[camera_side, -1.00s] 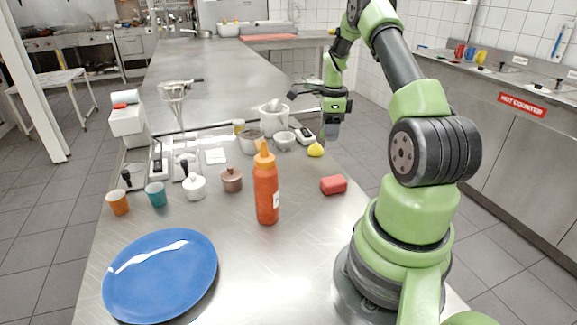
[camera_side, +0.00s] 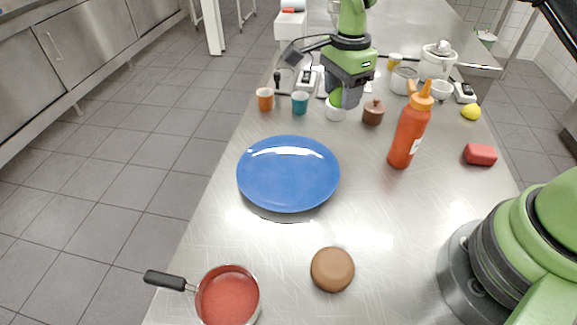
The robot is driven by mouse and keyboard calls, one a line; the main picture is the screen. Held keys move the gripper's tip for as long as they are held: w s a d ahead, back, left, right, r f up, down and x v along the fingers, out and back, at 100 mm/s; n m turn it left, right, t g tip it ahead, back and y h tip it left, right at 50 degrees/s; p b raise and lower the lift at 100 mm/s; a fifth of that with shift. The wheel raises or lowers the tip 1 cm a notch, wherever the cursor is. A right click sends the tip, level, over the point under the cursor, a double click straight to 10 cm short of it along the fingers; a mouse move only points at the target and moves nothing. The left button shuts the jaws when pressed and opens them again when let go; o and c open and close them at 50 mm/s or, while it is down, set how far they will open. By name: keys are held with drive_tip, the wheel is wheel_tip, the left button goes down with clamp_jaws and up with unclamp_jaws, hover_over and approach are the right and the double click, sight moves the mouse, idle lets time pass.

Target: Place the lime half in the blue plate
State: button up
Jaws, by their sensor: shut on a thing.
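My gripper (camera_side: 345,98) hangs at the far side of the counter, beyond the blue plate, with its fingers pointing down. It is shut on the lime half (camera_side: 336,98), a small green patch at the fingertips that the fingers partly cover. The lime half appears in front of or above a small white pot (camera_side: 335,114); I cannot tell the gap between them. The blue plate (camera_side: 288,174) lies flat and empty in the middle of the view, nearer the camera than my gripper.
An orange sauce bottle (camera_side: 410,132) stands upright right of the plate. A brown lidded pot (camera_side: 373,113), teal cup (camera_side: 300,103) and orange cup (camera_side: 265,99) line the far side. A red block (camera_side: 480,154), brown round thing (camera_side: 332,269) and saucepan (camera_side: 228,297) lie around. Counter around the plate is clear.

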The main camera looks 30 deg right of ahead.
drive_tip(key=s+a+n, duration=0.3)
drive_tip(key=a+n, duration=0.2)
drive_tip(key=a, duration=0.9)
hover_over(287, 179)
wheel_tip(287, 179, down, 5)
drive_tip(key=shift+f, duration=2.45)
drive_tip(key=shift+f, duration=0.1)
drive_tip(key=o, duration=0.9)
wheel_tip(287, 179, up, 12)
drive_tip(key=shift+r, duration=0.25)
